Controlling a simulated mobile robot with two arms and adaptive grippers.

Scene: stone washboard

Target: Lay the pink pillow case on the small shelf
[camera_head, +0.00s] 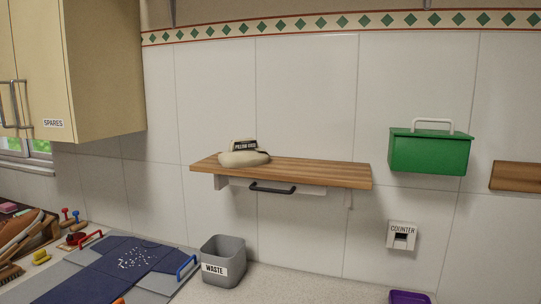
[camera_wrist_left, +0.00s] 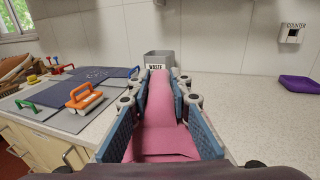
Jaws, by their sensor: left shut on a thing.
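The pink pillow case (camera_wrist_left: 160,142) shows in the left wrist view as a long strip of cloth between the blue-padded fingers of my left gripper (camera_wrist_left: 164,95). The gripper is shut on it, above the pale counter. Its far end reaches in front of the grey bin. The small wooden shelf (camera_head: 320,173) is on the tiled wall in the head view. A beige folded bundle with a "PILLOW CASE" label (camera_head: 245,152) lies on its left part; the rest of its top is bare. Neither gripper shows in the head view.
A black handle (camera_head: 272,188) is under the shelf. A grey "WASTE" bin (camera_head: 224,262) stands on the counter below. A green box (camera_head: 430,152) hangs to the right. A cream cupboard (camera_head: 100,70) is at upper left. A blue mat (camera_head: 110,268) and tools lie at lower left.

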